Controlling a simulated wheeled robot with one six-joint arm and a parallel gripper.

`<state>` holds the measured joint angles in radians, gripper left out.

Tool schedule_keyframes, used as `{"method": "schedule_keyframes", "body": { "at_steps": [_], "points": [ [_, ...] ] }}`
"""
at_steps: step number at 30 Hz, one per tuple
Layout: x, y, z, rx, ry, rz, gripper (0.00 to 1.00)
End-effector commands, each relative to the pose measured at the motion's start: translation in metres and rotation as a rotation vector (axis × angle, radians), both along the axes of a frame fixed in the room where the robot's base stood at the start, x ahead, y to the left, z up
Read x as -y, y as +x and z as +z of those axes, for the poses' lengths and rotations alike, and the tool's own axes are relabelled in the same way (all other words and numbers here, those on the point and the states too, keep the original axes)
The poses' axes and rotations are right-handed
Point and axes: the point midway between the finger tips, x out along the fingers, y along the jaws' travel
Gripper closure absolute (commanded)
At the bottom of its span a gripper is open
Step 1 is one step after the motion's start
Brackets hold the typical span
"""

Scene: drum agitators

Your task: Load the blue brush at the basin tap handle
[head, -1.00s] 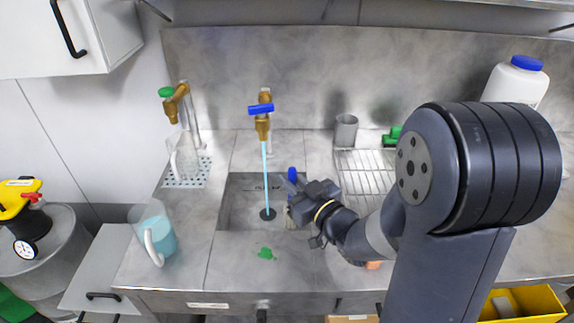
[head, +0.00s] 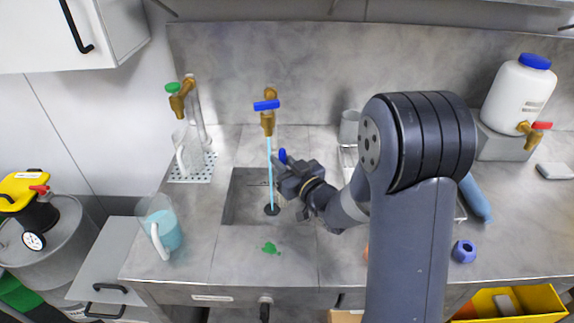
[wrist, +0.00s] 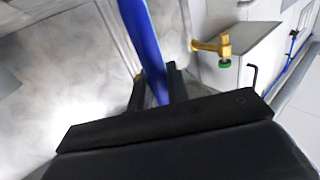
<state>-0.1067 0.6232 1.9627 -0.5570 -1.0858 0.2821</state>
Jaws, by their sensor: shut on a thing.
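My gripper (head: 281,168) is shut on the blue brush. The brush's blue end (head: 282,155) stands up just above the jaws in the head view. In the wrist view the long blue shaft (wrist: 142,30) runs between the dark fingers (wrist: 155,82). The basin tap (head: 267,122) is brass with a blue handle (head: 265,105). A thin stream of water (head: 270,160) falls from it into the basin (head: 240,203). The gripper is over the basin's right part, just right of the stream and below the tap handle. The rest of the brush is hidden.
A second brass tap with a green handle (head: 173,87) is at the left, with a jug (head: 185,152) below it. A jug of blue liquid (head: 163,230) stands on the left counter. A white canister (head: 517,95) stands at the right.

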Motion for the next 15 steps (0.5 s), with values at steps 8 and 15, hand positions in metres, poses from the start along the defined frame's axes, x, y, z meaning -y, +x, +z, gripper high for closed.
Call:
{"method": "schedule_keyframes", "body": {
  "at_steps": [8, 15],
  "points": [
    [-0.011, 0.026, -0.008, 0.002, 0.000, 0.000, 1.00],
    [-0.018, 0.043, -0.011, 0.001, 0.001, 0.001, 1.00]
  ]
}}
